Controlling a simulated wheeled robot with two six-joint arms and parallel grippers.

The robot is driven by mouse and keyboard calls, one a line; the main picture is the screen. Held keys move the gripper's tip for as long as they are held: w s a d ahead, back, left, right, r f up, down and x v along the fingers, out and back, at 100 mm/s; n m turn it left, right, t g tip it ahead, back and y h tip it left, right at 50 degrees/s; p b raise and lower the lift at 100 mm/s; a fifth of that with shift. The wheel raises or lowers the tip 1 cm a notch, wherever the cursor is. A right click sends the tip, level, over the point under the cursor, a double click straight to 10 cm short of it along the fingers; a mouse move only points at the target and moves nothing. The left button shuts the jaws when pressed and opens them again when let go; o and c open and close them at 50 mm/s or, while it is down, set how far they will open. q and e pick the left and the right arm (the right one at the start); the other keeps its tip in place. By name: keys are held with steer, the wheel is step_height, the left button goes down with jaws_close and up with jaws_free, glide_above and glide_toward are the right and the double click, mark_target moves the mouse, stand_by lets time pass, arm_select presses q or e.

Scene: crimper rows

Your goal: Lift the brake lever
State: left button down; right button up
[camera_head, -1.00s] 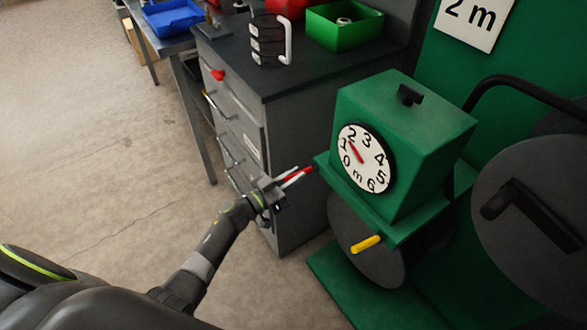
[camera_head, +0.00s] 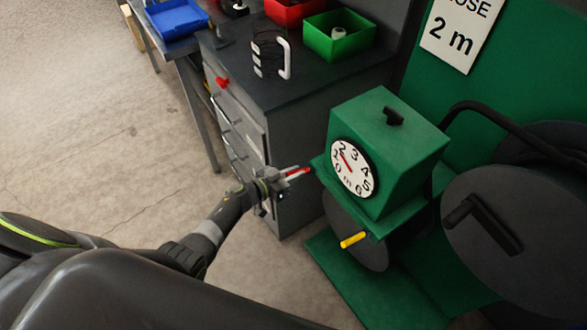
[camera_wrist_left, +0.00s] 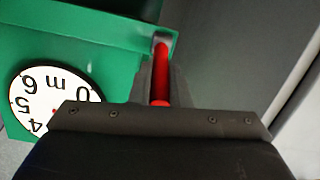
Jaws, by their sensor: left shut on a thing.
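The red brake lever (camera_head: 300,172) sticks out from the left edge of the green machine with the dial. In the left wrist view the lever (camera_wrist_left: 161,75) runs from a grey mount at the green edge down between my fingers. My left gripper (camera_head: 290,174) is shut on the lever, with its fingers on both sides of it. In the wrist view the left gripper (camera_wrist_left: 160,88) covers the lever's near part. The lever looks roughly level, tilted slightly up toward the machine. My right gripper is not in view.
The dial (camera_head: 352,169) has a red needle between 1 and 2. A yellow handle (camera_head: 354,239) sticks out below it. A grey drawer cabinet (camera_head: 293,110) stands close behind my left gripper. A black reel (camera_head: 500,235) is at right. Open floor lies at left.

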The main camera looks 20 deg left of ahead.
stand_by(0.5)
arm_select(q)
steer(key=c, duration=1.4)
jaws_free()
steer(key=shift+o, duration=0.2)
steer(key=shift+s+a+r+p, duration=0.2)
steer(key=shift+s+a+p, duration=0.1)
steer(key=shift+s+p, duration=0.05)
steer(key=p+v, duration=0.1)
steer(key=v, duration=1.5)
steer(key=shift+a, duration=0.2)
steer(key=shift+s+r, duration=0.1)
steer(key=shift+s, duration=0.05)
